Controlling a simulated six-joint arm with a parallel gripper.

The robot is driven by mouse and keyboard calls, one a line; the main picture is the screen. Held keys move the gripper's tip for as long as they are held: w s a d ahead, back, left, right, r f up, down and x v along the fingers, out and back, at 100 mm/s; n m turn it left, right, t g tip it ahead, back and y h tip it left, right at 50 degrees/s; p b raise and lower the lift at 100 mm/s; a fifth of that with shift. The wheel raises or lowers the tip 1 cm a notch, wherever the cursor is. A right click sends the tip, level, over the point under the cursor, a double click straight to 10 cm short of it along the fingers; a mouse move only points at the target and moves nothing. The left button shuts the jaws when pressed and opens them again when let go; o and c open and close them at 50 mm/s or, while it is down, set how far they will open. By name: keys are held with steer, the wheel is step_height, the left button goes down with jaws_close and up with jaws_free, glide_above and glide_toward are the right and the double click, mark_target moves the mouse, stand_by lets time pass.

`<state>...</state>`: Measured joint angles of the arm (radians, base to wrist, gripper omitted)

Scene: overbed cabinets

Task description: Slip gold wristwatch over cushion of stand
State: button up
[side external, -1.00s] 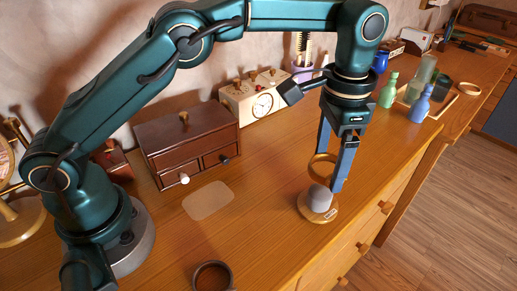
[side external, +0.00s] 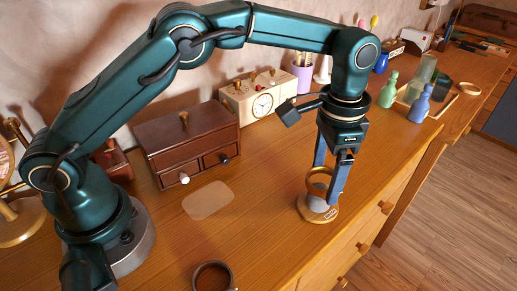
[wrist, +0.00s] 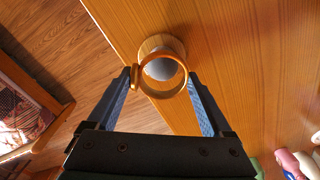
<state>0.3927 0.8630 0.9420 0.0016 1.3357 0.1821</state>
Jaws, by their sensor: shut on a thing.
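The gold wristwatch (side external: 309,184) is a closed ring held across its width between the fingers of my gripper (side external: 325,186). It also shows in the wrist view (wrist: 163,97), with a fingertip on each side. The stand (side external: 331,214) has a round wooden base with a small label and a pale grey cushion (side external: 316,204) on top. The watch is at the top of the cushion. In the wrist view the cushion (wrist: 160,68) shows through the ring, toward its far side. Whether the ring is around the cushion top or just above it, I cannot tell.
Bottles (side external: 420,103) stand at the back right. The desk around the stand is clear.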

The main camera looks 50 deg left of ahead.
steer(key=shift+f, duration=2.7)
steer(key=o, duration=1.2)
steer(key=shift+r, duration=2.55)
